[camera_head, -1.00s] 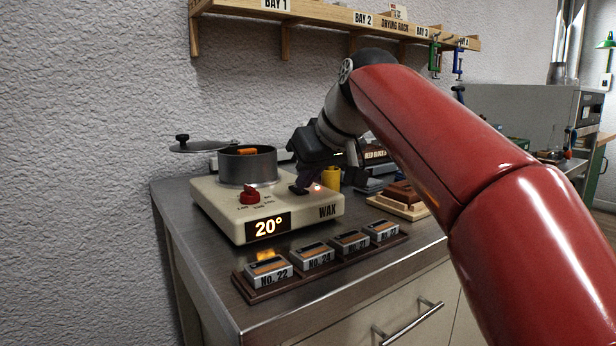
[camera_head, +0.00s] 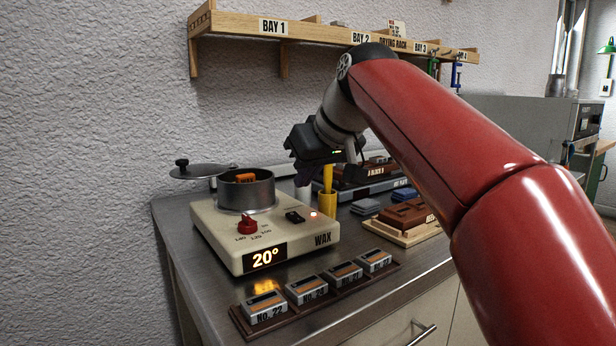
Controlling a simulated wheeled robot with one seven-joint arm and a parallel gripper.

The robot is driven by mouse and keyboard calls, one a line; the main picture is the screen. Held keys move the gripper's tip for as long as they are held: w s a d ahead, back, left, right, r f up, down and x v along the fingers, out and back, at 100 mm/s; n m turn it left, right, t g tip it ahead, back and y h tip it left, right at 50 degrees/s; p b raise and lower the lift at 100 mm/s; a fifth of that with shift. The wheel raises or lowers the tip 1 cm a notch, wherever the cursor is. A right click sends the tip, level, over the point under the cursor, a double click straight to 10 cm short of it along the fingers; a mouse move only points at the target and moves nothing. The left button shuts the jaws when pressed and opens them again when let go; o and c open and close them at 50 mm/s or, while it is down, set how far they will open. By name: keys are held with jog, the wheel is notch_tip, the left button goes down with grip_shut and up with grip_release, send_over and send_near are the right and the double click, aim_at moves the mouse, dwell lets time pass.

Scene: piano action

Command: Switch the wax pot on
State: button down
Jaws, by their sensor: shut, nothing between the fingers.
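The wax pot (camera_head: 245,191) is a grey metal pot on a cream base (camera_head: 226,240) marked WAX. Its display (camera_head: 265,257) is lit and reads 20°. A red dial (camera_head: 247,225) sits on the front of the base. The lid (camera_head: 203,170) is swung out to the left and an orange block (camera_head: 245,178) shows in the pot. My gripper (camera_head: 305,178) is shut and empty, above and behind the switch, apart from it.
A rack of several numbered blocks (camera_head: 268,305) lies along the front of the steel bench (camera_head: 190,262). A yellow cup (camera_head: 327,205) stands right behind the base. Brown blocks (camera_head: 409,215) lie further right. A wooden drying rack (camera_head: 320,34) hangs on the wall above.

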jog(key=s+d+f+v, duration=0.1)
jog(key=v, duration=0.8)
jog(key=shift+s, duration=0.15)
jog(key=shift+s+f, duration=0.1)
jog(key=shift+f, duration=0.05)
